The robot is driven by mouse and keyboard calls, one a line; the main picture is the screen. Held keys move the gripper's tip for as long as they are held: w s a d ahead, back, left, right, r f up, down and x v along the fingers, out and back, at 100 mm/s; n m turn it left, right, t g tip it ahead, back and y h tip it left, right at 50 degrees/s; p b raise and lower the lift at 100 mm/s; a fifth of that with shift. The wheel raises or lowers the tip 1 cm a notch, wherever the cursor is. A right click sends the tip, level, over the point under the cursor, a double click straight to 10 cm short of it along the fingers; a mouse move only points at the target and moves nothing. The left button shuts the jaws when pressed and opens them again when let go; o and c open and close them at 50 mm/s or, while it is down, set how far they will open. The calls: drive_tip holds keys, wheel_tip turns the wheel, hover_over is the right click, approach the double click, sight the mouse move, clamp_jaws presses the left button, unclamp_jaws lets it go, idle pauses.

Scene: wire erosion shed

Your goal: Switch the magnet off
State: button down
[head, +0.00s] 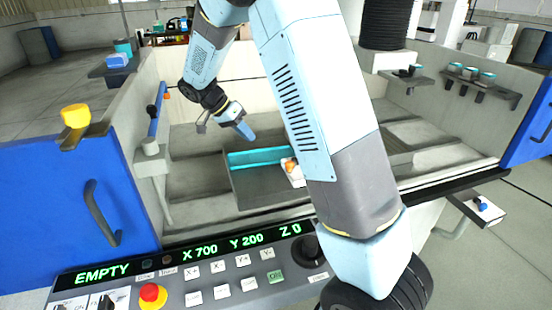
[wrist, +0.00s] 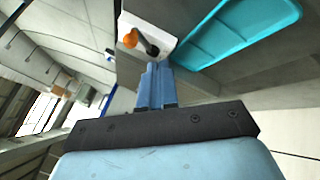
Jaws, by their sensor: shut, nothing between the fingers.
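A white block with an orange knob (head: 290,166) sits at the right side of a grey box-like fixture (head: 262,192) inside the machine tank. My arm partly hides it in the head view. In the wrist view the white block (wrist: 161,30) carries an orange ball knob (wrist: 130,38) on a dark lever. I cannot read any marking on it. My gripper (head: 249,136) is shut and empty, up and left of the knob in the head view. In the wrist view my gripper (wrist: 155,68) points at the white block, its tips just below the lever in the picture.
A teal strip (head: 255,157) lies along the fixture's back; a teal surface (wrist: 235,30) is beside the block in the wrist view. The control panel (head: 215,273) reads EMPTY, X 700, Y 200, Z 0. A red stop button (head: 152,293) is on it. Tank walls enclose the fixture.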

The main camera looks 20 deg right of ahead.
drive_tip(key=x, duration=0.9)
drive_tip(key=shift+s+d+f, duration=0.1)
drive_tip(key=shift+d+f, duration=0.05)
drive_tip(key=shift+s+d+f, duration=0.25)
drive_tip(key=shift+s+d, duration=0.8)
drive_tip(key=shift+d, duration=0.05)
drive_tip(key=shift+s+d, duration=0.4)
drive_tip(key=shift+s, duration=0.1)
